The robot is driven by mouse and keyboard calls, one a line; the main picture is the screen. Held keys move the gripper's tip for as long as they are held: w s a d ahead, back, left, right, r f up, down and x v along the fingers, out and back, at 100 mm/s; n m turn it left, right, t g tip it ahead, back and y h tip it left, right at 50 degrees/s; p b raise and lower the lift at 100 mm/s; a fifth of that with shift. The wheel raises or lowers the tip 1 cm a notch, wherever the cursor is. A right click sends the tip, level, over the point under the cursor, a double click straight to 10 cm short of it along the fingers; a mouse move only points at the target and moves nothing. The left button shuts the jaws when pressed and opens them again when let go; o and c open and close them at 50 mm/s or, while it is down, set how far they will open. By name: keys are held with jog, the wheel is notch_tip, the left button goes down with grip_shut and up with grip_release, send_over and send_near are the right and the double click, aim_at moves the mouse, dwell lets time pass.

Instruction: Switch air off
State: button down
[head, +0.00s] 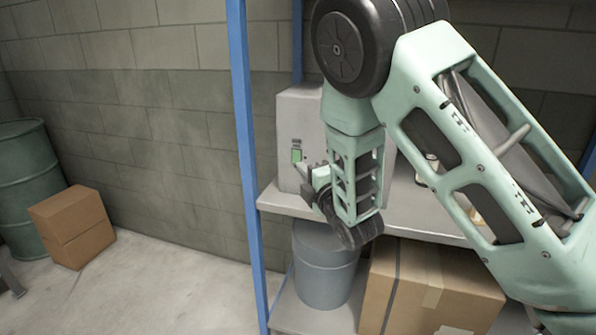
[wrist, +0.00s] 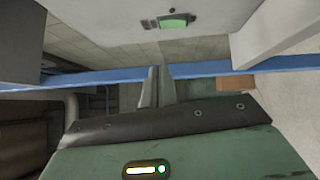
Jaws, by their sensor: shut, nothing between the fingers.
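A light grey box (head: 292,118) stands on the shelf, with a small green-lit switch (head: 296,155) on its front face. In the wrist view the green switch (wrist: 173,22) shows at the top centre, on the pale face of the box (wrist: 215,15). My gripper (head: 300,172) is just below and beside the switch in the head view, its fingers partly hidden by my wrist. In the wrist view my gripper (wrist: 157,72) is shut and empty, with its fingertips apart from the switch in the picture. I cannot tell whether it touches the box.
Blue rack posts (head: 245,150) frame the grey shelf (head: 415,220). Below stand a grey bucket (head: 322,270) and a cardboard box (head: 440,285). A green drum (head: 28,185) and another carton (head: 75,225) stand at left. The floor between is clear.

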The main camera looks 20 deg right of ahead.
jog(key=s, duration=0.3)
jog(key=s+b, duration=0.1)
jog(key=shift+s+d+r, duration=0.25)
jog(key=shift+s+d, duration=0.1)
jog(key=s+a+f+m+g, duration=0.5)
jog(key=s+a+m+g, duration=0.4)
jog(key=s+a+g, duration=0.3)
jog(key=s+d+r+m+g+h, duration=0.1)
jog(key=s+m+g, duration=0.1)
jog(key=s, duration=0.9)
jog(key=s+d+r+m+g+h, duration=0.1)
jog(key=s+g, duration=0.3)
jog(key=s, duration=0.6)
jog(key=shift+s+d+r+m+g, duration=0.2)
jog(key=shift+s+d+m+g, duration=0.2)
jog(key=shift+m, duration=0.2)
